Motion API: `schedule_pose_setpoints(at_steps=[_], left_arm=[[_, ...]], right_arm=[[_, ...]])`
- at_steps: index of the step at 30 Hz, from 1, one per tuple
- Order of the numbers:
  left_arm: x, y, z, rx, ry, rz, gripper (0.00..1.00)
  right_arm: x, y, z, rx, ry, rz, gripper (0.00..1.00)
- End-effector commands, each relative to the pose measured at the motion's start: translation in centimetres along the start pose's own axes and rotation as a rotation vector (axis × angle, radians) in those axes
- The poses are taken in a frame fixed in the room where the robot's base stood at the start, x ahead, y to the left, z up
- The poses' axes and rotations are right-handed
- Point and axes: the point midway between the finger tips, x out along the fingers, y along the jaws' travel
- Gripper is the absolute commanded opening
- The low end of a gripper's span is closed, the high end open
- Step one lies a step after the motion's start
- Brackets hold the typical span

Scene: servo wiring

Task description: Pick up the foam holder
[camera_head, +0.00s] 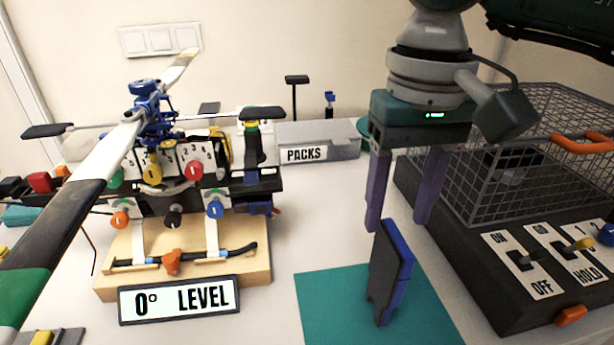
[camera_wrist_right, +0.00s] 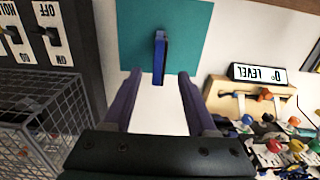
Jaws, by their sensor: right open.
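The foam holder looks to be the upright dark grey and blue block (camera_head: 389,272) on the teal mat (camera_head: 325,305). In the right wrist view the block (camera_wrist_right: 160,55) stands on the mat (camera_wrist_right: 195,20), ahead of my fingertips. My right gripper (camera_head: 398,225) is open, its two purple fingers pointing down above and slightly behind the block. The right gripper also shows in the wrist view (camera_wrist_right: 160,78), with nothing between its fingers. The block is roughly centred between the fingers there. My left gripper is not in view.
A wire cage (camera_head: 540,150) on a dark switch base (camera_head: 470,235) stands close at the right. A helicopter rotor rig (camera_head: 165,170) on a wooden base (camera_head: 258,262) with a "0° LEVEL" sign (camera_head: 180,299) stands at left. A grey "PACKS" box (camera_head: 335,140) is behind.

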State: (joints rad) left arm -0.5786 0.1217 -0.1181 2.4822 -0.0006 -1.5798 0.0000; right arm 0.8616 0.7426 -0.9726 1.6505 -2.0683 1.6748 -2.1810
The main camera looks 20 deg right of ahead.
Motion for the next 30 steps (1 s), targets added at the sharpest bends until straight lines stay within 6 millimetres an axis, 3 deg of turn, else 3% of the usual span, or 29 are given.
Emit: schedule_pose_setpoints(at_steps=[9,19,30], left_arm=[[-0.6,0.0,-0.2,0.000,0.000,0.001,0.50],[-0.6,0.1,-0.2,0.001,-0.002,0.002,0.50],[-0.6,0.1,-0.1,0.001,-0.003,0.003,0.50]], right_arm=[[4.5,0.0,0.5,0.002,-0.003,-0.003,0.57],[5.2,0.0,0.4,0.001,0.000,-0.003,0.56],[5.2,0.0,0.4,0.001,0.000,-0.003,0.15]])
